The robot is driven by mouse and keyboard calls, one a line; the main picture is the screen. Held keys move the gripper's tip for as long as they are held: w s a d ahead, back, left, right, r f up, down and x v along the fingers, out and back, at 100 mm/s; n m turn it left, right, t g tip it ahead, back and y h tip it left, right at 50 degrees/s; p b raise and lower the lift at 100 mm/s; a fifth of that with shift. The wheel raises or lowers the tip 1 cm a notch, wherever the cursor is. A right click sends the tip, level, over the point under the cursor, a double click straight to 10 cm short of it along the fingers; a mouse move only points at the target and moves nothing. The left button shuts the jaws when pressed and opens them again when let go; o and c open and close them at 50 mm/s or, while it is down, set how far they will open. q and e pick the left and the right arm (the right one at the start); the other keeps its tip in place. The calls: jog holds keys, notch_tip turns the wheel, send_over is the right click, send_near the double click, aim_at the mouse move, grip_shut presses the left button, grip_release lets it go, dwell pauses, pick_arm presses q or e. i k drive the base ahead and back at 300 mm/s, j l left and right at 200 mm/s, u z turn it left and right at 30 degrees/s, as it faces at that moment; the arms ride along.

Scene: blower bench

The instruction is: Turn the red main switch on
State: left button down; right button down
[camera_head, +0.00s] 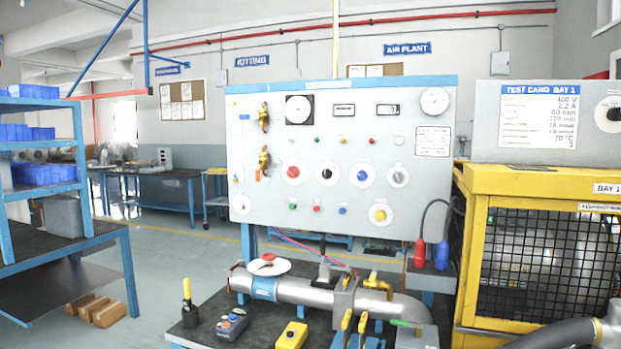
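A red rotary knob (293,173) on a white round plate sits in the middle row of the upright white panel (270,215), at the left of a row of several knobs. It is the panel's large red knob; I cannot read a label on it or tell its setting. Black (326,174), blue (362,174) and grey (398,175) knobs stand to its right. A yellow knob (380,214) is lower right. Neither of my grippers shows in the head view, and nothing touches the red knob.
A grey pipe (300,290) with a red-handled white disc (268,266) lies on the bench before the panel. A yellow box (291,336), a grey control box (233,323) and upright tools stand there. A yellow mesh cage (540,185) is right, a blue shelf (40,104) left.

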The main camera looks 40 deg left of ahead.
aim_at(293, 172)
jog(key=u, duration=1.25)
jog(key=i+u, duration=0.25)
jog(key=u, duration=0.2)
jog(key=i+u, duration=0.3)
jog(key=u, duration=0.15)
